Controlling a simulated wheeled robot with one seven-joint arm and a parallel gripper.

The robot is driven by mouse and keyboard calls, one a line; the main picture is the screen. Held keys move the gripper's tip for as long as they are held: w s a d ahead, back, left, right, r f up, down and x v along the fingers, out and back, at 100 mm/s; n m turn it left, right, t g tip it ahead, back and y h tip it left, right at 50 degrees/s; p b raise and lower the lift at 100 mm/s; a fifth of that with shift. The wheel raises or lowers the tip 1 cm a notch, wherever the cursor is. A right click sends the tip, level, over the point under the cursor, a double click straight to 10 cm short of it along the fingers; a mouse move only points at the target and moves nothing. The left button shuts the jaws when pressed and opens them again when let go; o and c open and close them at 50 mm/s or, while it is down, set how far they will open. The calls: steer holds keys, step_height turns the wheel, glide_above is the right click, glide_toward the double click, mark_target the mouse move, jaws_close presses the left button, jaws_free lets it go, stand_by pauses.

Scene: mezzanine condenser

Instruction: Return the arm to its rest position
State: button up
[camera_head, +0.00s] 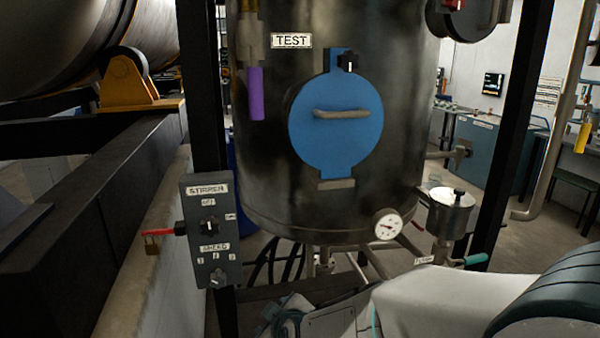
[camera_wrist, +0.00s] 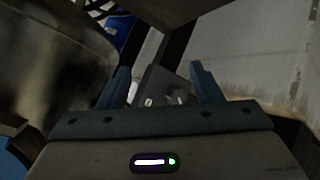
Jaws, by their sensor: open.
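In the wrist view my gripper (camera_wrist: 163,82) is open, with its two blue-grey fingers apart and nothing held between them. A grey box with light knobs, which looks like the stirrer control box, shows beyond the gap between the fingers; I cannot tell how far off it is. In the head view my white arm (camera_head: 430,300) reaches in from the lower right, in front of the vessel's base. My gripper's end is low in that view, partly cut off by the bottom edge.
A dark steel vessel (camera_head: 260,170) with a blue round hatch (camera_head: 335,135) stands ahead. The stirrer control box (camera_head: 208,232) is on a black post, with a red lever (camera_head: 160,231) at its left. A gauge (camera_head: 388,224) and a small filter pot (camera_head: 450,214) are near my arm.

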steer(key=s+d+r+m+g+h, duration=0.2)
steer(key=s+d+m, duration=0.3)
steer(key=d, duration=0.5)
steer(key=s+d+r+m+g+h, duration=0.1)
steer(key=s+d+m+g, duration=0.4)
steer(key=s+d, duration=0.5)
steer(key=shift+s+r+m+h+p, duration=0.2)
steer(key=shift+r+m+h+p, duration=0.15)
steer(key=shift+m+h, duration=0.35)
